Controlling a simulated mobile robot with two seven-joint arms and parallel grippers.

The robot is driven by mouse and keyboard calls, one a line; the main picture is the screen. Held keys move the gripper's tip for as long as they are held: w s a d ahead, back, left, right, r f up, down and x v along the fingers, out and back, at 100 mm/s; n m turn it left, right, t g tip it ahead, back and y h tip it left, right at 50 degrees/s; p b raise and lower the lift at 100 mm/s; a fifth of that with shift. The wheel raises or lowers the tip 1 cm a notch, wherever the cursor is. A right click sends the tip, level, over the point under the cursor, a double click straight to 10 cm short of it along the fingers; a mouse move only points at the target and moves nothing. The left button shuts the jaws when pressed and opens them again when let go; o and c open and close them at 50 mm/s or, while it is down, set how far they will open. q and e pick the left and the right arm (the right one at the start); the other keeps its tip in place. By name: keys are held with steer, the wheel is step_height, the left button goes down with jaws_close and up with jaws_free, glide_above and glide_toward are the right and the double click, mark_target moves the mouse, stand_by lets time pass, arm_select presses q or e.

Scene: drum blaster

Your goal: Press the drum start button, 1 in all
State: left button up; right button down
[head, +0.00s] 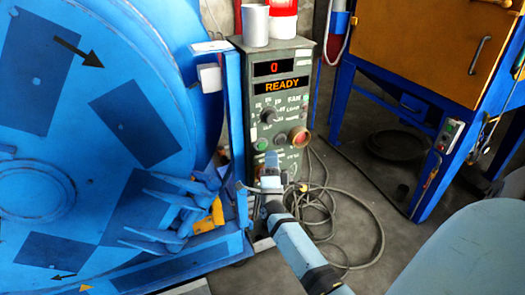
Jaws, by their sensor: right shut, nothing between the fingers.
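The grey-green drum control box (313,88) stands right of the big blue drum (62,185). Its upper display shows a red 0 and its lower display (282,85) reads READY. A green button (262,144) sits low on the left of the panel. A larger red button (300,137) sits at the right. Which one is labelled start is too small to read. My right gripper (271,161) is shut and empty, in front of the panel's lower part, just below the green button. It hides part of the panel there; contact cannot be told. My left gripper is not in view.
A grey cup (255,25) and a red-and-white container (283,18) stand on top of the box. Cables (375,245) lie coiled on the floor to the right. An orange-fronted cabinet (430,45) on a blue frame stands at the right. The drum's blue frame is close on the left.

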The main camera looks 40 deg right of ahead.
mark_target(262, 145)
steer(key=shift+w+d, duration=0.3)
steer(key=shift+w, duration=0.6)
steer(key=shift+b, duration=0.3)
stand_by(1.1)
steer(key=shift+w+d, duration=0.15)
steer(key=shift+w, duration=0.25)
